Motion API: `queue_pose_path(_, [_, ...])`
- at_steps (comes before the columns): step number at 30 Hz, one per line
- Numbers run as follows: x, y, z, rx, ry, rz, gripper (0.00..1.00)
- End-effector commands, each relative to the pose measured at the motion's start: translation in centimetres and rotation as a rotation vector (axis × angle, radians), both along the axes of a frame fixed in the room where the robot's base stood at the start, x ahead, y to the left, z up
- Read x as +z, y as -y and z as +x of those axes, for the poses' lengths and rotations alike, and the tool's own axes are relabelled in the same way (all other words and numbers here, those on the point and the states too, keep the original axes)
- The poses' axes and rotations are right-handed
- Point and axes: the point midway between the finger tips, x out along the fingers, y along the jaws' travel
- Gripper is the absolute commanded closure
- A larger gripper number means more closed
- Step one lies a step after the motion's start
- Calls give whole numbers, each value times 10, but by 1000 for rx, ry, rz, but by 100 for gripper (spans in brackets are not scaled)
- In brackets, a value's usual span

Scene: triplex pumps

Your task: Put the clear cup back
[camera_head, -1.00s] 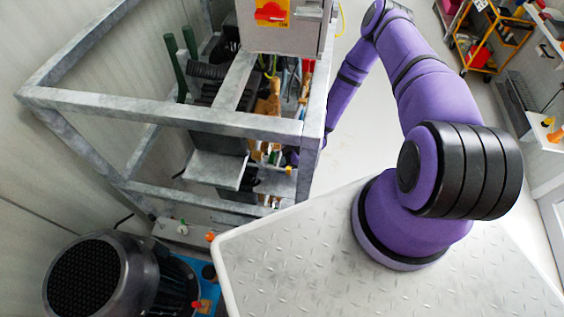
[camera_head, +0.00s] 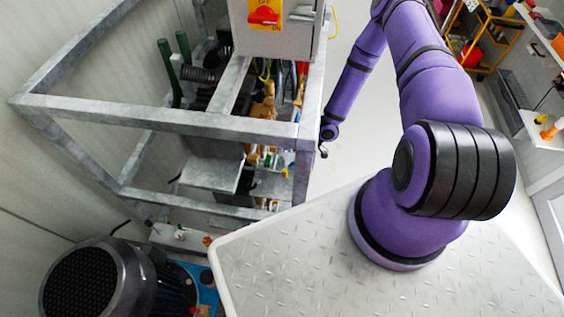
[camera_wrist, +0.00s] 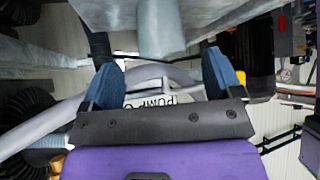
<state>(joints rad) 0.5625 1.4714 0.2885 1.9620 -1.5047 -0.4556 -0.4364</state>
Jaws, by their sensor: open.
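My gripper (camera_wrist: 162,78) is open in the wrist view, its two blue fingers wide apart with nothing held between them. In the head view, the end of my arm shows just right of the metal frame's front post, and its fingers are too small to make out there. I cannot pick out the clear cup for certain in either view. A grey-green cylindrical shape (camera_wrist: 162,28) stands beyond the fingertips in the wrist view; I cannot tell whether it is the cup or part of the frame.
A galvanised frame (camera_head: 215,122) with hoses and fittings inside stands left of my arm, under a box with a red switch (camera_head: 264,16). A dark motor (camera_head: 95,280) is at lower left. An orange cart (camera_head: 480,35) stands at upper right. Open floor lies right of the frame.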

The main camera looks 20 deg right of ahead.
Motion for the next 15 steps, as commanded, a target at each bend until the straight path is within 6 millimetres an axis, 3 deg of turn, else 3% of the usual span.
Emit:
queue_pose_path(6, [25,25,-5,0,1,-1,15])
queue_pose_path(15, [36,34,-8,0,0,1,15])
